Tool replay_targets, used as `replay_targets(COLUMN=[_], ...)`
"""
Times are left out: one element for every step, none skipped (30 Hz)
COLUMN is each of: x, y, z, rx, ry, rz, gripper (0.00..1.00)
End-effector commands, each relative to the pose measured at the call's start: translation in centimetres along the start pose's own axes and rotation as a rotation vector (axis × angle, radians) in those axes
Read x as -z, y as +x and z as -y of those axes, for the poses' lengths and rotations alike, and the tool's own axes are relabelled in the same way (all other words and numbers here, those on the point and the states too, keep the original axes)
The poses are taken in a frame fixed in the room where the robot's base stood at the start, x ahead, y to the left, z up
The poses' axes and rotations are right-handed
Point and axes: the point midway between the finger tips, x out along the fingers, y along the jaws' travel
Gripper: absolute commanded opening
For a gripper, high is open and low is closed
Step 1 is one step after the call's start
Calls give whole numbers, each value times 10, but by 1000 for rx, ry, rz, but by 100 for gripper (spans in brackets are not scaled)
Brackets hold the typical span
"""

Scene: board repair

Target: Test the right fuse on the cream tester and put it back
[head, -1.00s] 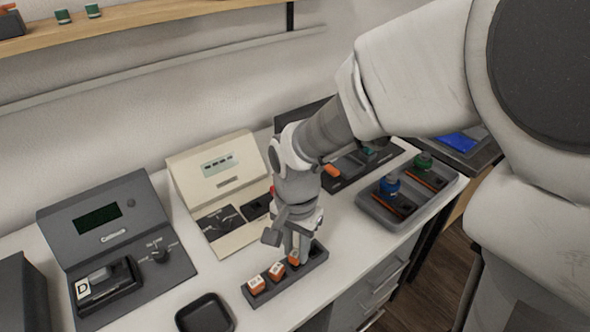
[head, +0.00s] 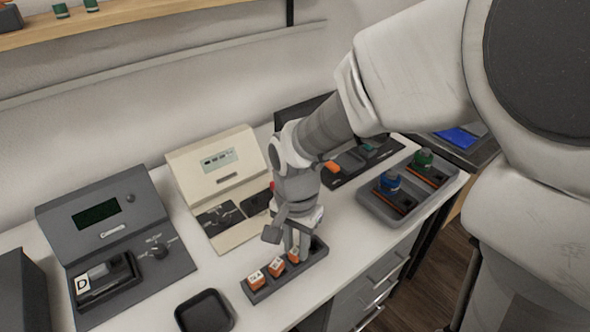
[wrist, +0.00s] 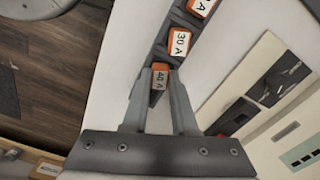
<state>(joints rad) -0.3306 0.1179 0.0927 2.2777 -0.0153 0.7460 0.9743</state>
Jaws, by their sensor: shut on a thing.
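My gripper (wrist: 159,86) is shut on an orange fuse with a white label reading 40 A (wrist: 160,79). That fuse is at the right end of the dark fuse rack (head: 318,253), and whether it is still seated is hard to tell. In the head view my gripper (head: 297,256) hides most of it. The fuse marked 30 A (wrist: 180,43) and another orange fuse (head: 256,280) stand in the rack to its left. The cream tester (head: 198,163) stands behind the rack, with a small display and a dark lower panel, partly hidden by my arm.
A dark grey tester (head: 140,205) with a block marked D stands at the left. An empty black tray (head: 204,312) lies in front. A grey tray (head: 375,208) with blue and green capped parts is at the right. A wooden shelf (head: 150,18) runs above.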

Motion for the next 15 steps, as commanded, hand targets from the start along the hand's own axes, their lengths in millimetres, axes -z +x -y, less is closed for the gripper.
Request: replay_targets(x=[0, 0, 0, 0, 0, 0, 0, 0, 0, 0, 0, 0, 0, 0, 0], y=[1, 2, 2, 2, 3, 3, 4, 4, 4, 4, 3, 3, 3, 3, 3], z=[0, 0, 0, 0, 0, 0, 0, 0, 0, 0, 0, 0, 0, 0, 0], rx=[0, 0, 0, 0, 0, 0, 0, 0, 0, 0, 0, 0, 0, 0, 0], ry=[0, 0, 0, 0, 0, 0, 0, 0, 0, 0, 0, 0, 0, 0, 0], rz=[0, 0, 0, 0, 0, 0, 0, 0, 0, 0, 0, 0, 0, 0, 0], gripper=[0, 0, 0, 0, 0, 0, 0, 0, 0, 0, 0, 0, 0, 0, 30])
